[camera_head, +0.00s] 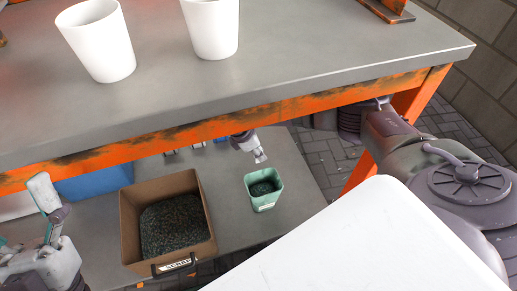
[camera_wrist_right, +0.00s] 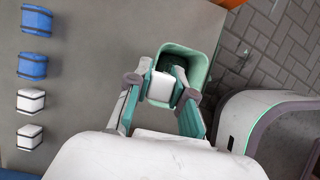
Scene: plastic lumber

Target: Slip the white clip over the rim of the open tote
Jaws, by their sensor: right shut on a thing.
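My right gripper (camera_wrist_right: 157,88) is shut on a white clip (camera_wrist_right: 161,86), a small block pinched between its teal-padded fingers. In the head view the right gripper (camera_head: 253,149) reaches below the tabletop, with the clip (camera_head: 260,156) at its tip. A small open green tote (camera_head: 265,201) stands on the lower shelf just below the clip, with dark granules inside. In the head view the clip is apart from the tote's rim. In the right wrist view the tote (camera_wrist_right: 204,62) lies behind the clip. My left gripper (camera_head: 50,210) is at the left edge; its fingers are only partly visible.
A brown scrap bin (camera_head: 127,218) with dark granules stands left of the tote. Two blue clips (camera_wrist_right: 34,66) and two white clips (camera_wrist_right: 30,102) lie on the shelf. The orange-edged tabletop (camera_head: 280,75) overhangs the shelf and carries two white cups (camera_head: 100,45).

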